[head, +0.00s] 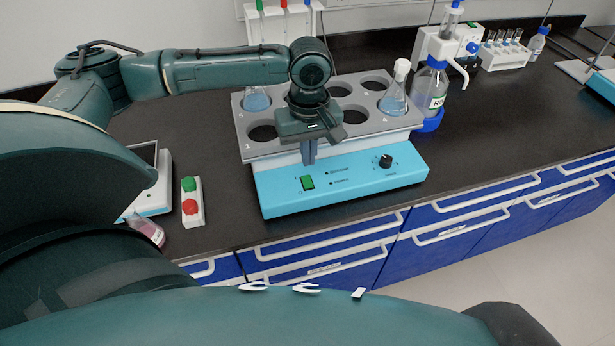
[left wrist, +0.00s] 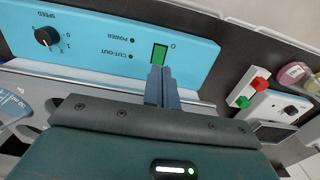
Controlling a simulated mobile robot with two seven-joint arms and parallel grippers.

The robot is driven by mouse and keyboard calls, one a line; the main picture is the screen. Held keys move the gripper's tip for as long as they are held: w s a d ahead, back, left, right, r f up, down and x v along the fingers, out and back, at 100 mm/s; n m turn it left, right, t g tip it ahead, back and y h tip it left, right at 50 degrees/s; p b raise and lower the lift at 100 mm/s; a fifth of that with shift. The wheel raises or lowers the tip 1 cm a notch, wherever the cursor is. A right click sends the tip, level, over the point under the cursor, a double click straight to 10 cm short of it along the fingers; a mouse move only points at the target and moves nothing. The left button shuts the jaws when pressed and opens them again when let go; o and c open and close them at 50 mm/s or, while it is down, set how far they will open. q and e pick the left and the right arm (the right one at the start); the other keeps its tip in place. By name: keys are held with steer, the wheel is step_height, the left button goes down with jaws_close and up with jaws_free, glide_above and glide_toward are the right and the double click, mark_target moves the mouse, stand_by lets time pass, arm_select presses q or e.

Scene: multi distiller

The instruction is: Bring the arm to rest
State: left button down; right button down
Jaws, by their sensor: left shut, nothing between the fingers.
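My left arm reaches in from the left in the head view. Its gripper (head: 309,152) hangs in front of the front edge of the rack on the blue distiller (head: 345,182). The gripper is shut with nothing between its fingers. In the left wrist view the closed fingertips (left wrist: 160,75) are close to the green switch (left wrist: 159,54) on the blue front panel. I cannot tell whether they touch it. The green switch also shows in the head view (head: 307,183), just below the fingertips. My right gripper is not in view.
Flasks sit in the rack, one at the left (head: 256,99) and a stoppered one at the right (head: 394,97). A box with green and red buttons (head: 192,202) and a pink flask (head: 147,230) are at the left. A bottle (head: 430,90) stands at the right.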

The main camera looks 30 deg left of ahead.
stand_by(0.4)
arm_select(q)
steer(key=s+d+f+m+t+h, duration=0.1)
steer(key=d+f+m+t+h, duration=0.2)
steer(key=d+f+m, duration=0.5)
steer(key=s+d+f+m+t+h, duration=0.25)
steer(key=d+f+h, duration=0.2)
steer(key=d, duration=0.75)
steer(key=s+a+f+m+t+y, duration=0.2)
steer(key=s+a+f+t+y, duration=0.2)
steer(key=s+a+f, duration=0.4)
steer(key=shift+s+a+y, duration=0.35)
steer(key=shift+s+a, duration=0.2)
steer(key=shift+s, duration=0.5)
steer(key=shift+f, duration=0.1)
